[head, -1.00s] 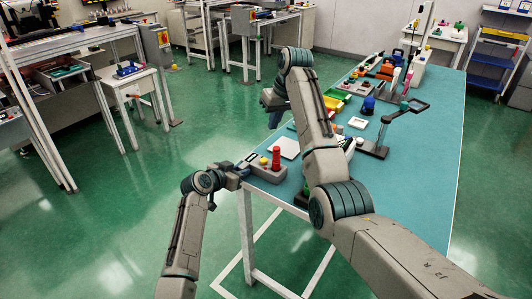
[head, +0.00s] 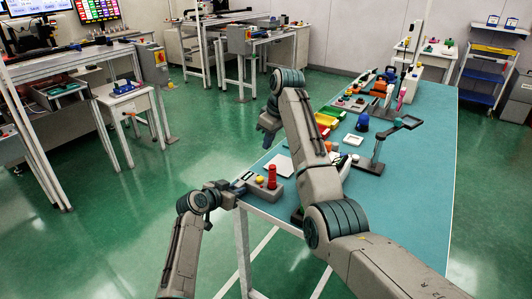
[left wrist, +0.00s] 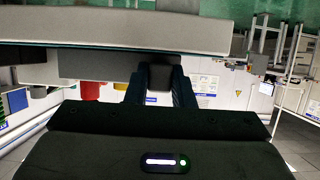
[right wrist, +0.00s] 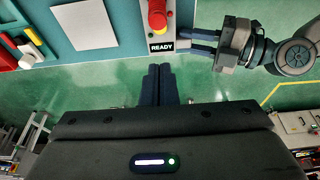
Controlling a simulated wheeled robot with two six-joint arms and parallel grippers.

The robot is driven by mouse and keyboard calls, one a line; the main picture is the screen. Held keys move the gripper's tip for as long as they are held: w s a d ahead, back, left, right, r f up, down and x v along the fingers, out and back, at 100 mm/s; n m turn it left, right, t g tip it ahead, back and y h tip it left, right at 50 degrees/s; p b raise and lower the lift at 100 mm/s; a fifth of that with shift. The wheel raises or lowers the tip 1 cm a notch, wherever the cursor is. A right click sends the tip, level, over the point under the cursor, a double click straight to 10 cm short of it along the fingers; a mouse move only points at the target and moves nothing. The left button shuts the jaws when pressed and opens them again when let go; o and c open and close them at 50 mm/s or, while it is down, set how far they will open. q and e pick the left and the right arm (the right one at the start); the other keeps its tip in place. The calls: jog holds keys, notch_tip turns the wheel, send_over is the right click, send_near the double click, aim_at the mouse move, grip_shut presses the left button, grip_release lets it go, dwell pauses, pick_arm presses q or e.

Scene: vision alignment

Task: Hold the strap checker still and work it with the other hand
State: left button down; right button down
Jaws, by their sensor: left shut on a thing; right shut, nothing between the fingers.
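The strap checker (head: 262,191) is a grey box with a red post and a yellow button, at the table's near left corner. In the right wrist view the checker (right wrist: 174,28) shows a READY label. My left gripper (head: 236,190) is shut on the checker's side. In the left wrist view the left gripper (left wrist: 160,76) holds a dark grey part, and the red post hangs beside it in that picture. My right gripper (head: 266,141) is shut and empty, above and apart from the checker. In the right wrist view the right gripper (right wrist: 160,72) points towards the checker.
A white flat panel (head: 279,165) lies behind the checker on the teal table (head: 425,180). A stand with an arm (head: 372,165), a dark blue object (head: 362,122) and coloured bins (head: 326,120) stand farther back. The table's right side is clear.

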send_near(261, 179)
jog(key=x, duration=0.3)
jog(key=w+x, duration=0.1)
jog(key=x, duration=0.1)
jog(key=shift+a+f, duration=0.1)
jog(key=shift+a, duration=0.3)
jog(key=shift+f, duration=0.65)
jog(key=shift+f, duration=0.6)
pick_arm(q)
jog(key=shift+s+r, duration=0.1)
jog(key=shift+r, duration=0.05)
pick_arm(e)
jog(key=shift+s+f, duration=0.15)
jog(key=shift+f, duration=0.4)
pick_arm(q)
jog(key=shift+w, duration=0.2)
pick_arm(e)
jog(key=r, duration=0.5)
jog(key=shift+w+r, duration=0.1)
jog(key=shift+w, duration=0.15)
pick_arm(q)
jog(key=shift+s, duration=0.1)
pick_arm(e)
jog(key=v, duration=1)
jog(key=shift+a, duration=0.1)
